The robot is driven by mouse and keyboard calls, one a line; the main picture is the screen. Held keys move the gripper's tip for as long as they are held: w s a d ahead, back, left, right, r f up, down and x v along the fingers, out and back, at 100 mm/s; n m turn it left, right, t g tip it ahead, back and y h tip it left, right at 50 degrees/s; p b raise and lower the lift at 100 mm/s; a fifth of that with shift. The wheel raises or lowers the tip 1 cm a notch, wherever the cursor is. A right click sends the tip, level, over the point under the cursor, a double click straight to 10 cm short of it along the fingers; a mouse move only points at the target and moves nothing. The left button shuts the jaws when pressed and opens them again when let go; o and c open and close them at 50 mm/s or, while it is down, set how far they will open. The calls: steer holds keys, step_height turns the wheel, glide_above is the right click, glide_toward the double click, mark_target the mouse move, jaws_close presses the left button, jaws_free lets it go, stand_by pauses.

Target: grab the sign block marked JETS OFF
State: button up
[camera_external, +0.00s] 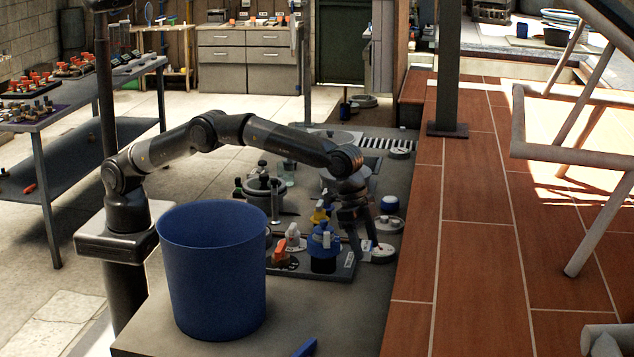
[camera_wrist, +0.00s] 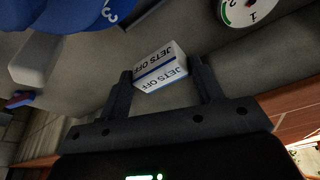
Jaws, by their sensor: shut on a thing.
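The sign block marked JETS OFF (camera_wrist: 161,68) is a white block with a blue stripe and dark lettering on two faces. In the wrist view it sits between the two dark fingers of my gripper (camera_wrist: 160,76), which is shut on it. In the external view my gripper (camera_external: 365,246) points down at the right end of the grey bench, just right of the blue-capped valve (camera_external: 324,240). I cannot make out the block clearly there, nor tell whether it touches the bench.
A large blue bin (camera_external: 212,275) stands on the near bench. A dark tray (camera_external: 345,270) holds valves and an orange handle (camera_external: 280,251). A round white dial (camera_wrist: 240,10) is near the block. A red tiled deck (camera_external: 480,200) runs along the right.

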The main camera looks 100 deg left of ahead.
mark_target(370, 246)
steer(key=shift+r, duration=1.8)
